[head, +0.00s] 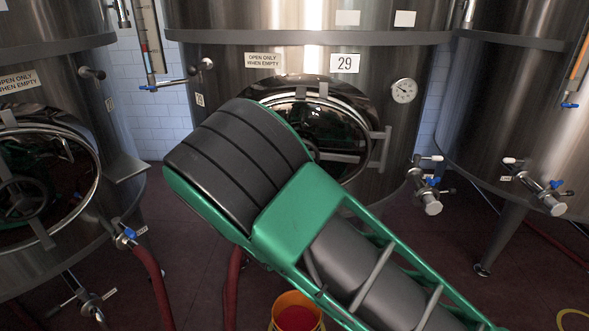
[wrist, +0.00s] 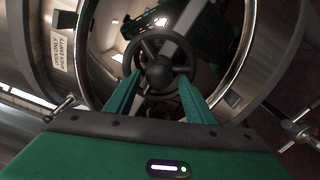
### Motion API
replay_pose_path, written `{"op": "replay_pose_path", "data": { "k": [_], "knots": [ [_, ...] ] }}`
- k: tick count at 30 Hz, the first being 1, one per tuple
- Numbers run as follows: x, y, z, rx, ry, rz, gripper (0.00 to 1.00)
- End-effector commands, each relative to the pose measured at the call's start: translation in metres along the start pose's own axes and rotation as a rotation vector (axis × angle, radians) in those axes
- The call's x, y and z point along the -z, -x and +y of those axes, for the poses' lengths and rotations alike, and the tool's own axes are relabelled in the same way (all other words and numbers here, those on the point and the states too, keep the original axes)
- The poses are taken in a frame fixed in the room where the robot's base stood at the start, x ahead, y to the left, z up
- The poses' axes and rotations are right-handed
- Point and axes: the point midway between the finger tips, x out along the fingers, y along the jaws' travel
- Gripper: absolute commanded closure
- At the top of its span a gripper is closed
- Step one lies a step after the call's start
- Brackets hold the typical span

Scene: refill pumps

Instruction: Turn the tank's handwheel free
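The tank (head: 380,130) labelled 29 stands in the middle of the head view, with a round, shiny door (head: 345,125) low on its front. My arm hides much of this door and most of its handwheel. In the wrist view the dark handwheel (wrist: 160,42) is straight ahead, with a round hub and spokes. My gripper (wrist: 160,82) has two green fingers set apart, one at each side below the hub. The tips overlap the wheel's lower part in the picture; I cannot tell whether they touch it. My gripper is hidden in the head view.
A second tank with its own door and handwheel (head: 24,198) stands at the left, another tank (head: 520,120) at the right. Valves (head: 428,190) stick out low on the tanks.

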Motion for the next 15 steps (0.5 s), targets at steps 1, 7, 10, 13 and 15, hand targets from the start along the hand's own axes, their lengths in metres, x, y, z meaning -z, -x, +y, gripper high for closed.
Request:
{"op": "replay_pose_path", "data": {
  "k": [1, 7, 10, 13, 15],
  "knots": [
    [-0.001, 0.000, 0.000, 0.000, 0.000, -0.001, 0.51],
    [-0.001, 0.005, 0.001, -0.001, 0.001, -0.002, 0.51],
    [-0.001, 0.016, 0.000, 0.000, 0.001, -0.001, 0.51],
    [0.000, 0.034, 0.000, 0.000, 0.002, 0.001, 0.51],
    [0.001, 0.048, 0.000, 0.001, 0.002, 0.002, 0.51]
  ]
}}
